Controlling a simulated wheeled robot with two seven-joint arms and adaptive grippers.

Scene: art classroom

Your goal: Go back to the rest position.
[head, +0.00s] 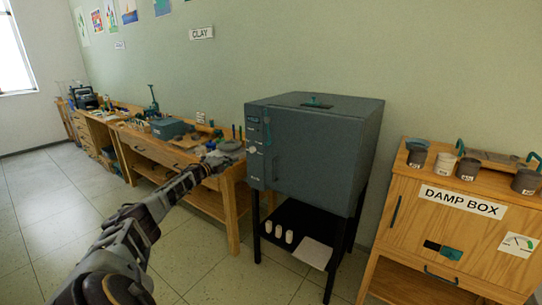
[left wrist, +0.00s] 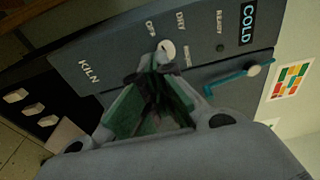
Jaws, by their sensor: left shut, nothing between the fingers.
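My left arm reaches from the bottom left of the head view toward the kiln (head: 315,150), a dark blue-grey box on black legs. My left gripper (head: 238,153) is in front of the kiln's left-hand control panel. In the left wrist view my left gripper (left wrist: 158,64) is shut and empty, its tips close to the white dial (left wrist: 167,48). I cannot tell whether they touch it. The dial sits by the OFF and DRY marks; its exact setting is unclear. A COLD sign (left wrist: 248,24) shows on the panel. My right gripper is not in view.
A wooden workbench (head: 232,190) with tools stands left of the kiln, close to my left arm. The DAMP BOX cabinet (head: 420,225) with cups on top stands at right. White pieces (head: 278,231) lie on the shelf under the kiln. The floor (head: 55,225) at left is clear.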

